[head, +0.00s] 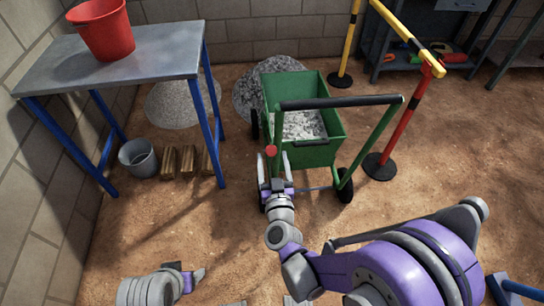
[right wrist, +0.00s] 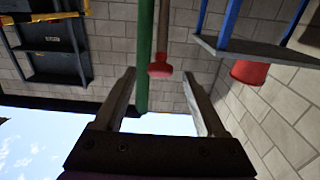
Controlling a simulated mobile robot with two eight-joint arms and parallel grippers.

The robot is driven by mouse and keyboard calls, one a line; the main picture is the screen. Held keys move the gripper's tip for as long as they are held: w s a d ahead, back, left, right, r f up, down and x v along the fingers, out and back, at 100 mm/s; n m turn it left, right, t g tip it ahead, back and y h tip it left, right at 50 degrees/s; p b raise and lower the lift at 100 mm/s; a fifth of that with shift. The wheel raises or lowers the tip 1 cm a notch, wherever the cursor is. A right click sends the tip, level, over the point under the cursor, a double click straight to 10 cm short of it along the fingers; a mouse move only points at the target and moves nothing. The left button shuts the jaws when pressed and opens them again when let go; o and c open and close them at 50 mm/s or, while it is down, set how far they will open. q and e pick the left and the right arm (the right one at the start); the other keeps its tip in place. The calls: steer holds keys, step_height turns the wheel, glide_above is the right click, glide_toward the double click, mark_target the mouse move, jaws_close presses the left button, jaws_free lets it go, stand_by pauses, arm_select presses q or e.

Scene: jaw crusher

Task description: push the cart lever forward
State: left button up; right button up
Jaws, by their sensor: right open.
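The green cart (head: 318,150) stands on the dirt floor with grey gravel in its tub and a black push bar (head: 340,102) across its handle frame. The lever's red knob (head: 270,150) shows beside the cart's left handle post. My right gripper (head: 272,165) is open, with its fingers around the knob's place in the head view. In the right wrist view the red knob (right wrist: 159,68) hangs beyond and between the open fingertips, beside the green post (right wrist: 144,50). I cannot tell whether the fingers touch it. My left gripper (head: 195,277) is low at the left, away from the cart.
A metal table (head: 130,62) with blue legs and a red bucket (head: 103,28) stands left. A grey bucket (head: 137,157) and wooden blocks (head: 186,160) are under it. A red-and-yellow barrier post (head: 410,110) stands close to the cart's right. Gravel piles lie behind.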

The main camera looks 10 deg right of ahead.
steer(key=shift+w, duration=0.75)
jaws_close()
stand_by(0.9)
